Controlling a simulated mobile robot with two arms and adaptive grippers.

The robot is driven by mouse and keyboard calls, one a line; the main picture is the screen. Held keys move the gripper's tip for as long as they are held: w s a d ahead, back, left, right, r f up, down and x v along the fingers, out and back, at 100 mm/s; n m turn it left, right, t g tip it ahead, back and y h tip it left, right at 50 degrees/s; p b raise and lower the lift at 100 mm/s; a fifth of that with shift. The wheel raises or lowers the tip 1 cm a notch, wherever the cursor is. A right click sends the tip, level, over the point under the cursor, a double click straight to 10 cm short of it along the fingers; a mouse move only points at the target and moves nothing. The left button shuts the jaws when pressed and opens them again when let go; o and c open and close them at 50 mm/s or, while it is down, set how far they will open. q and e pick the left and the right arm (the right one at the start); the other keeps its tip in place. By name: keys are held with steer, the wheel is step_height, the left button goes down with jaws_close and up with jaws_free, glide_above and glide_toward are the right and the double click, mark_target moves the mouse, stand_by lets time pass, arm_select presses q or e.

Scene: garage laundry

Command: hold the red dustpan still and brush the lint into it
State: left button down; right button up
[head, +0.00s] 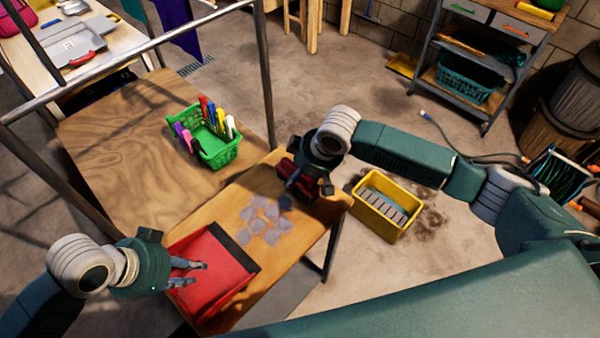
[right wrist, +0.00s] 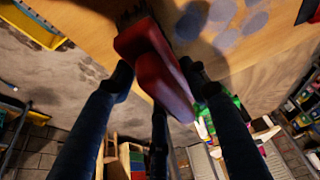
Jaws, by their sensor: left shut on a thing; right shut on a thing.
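The red dustpan (head: 228,268) lies at the near left end of the narrow wooden table, its dark lip toward the lint. My left gripper (head: 188,274) is shut on the dustpan at its left side. Several flat grey lint pieces (head: 264,218) lie scattered on the table, right of the lip; some also show in the right wrist view (right wrist: 225,15). My right gripper (head: 308,184) is shut on the red brush (right wrist: 150,65), at the table's far right end beyond the lint. Its dark bristles show in the right wrist view; whether they touch the table is unclear.
A green basket (head: 222,158) with colored clothespins stands on the wider plywood surface (head: 120,122) behind. A yellow bin (head: 381,232) sits on the floor right of the table. A metal frame post (head: 265,75) rises near the basket. A shelf cart (head: 460,75) stands farther back.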

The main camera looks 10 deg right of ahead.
steer(key=shift+f, duration=0.85)
stand_by(0.3)
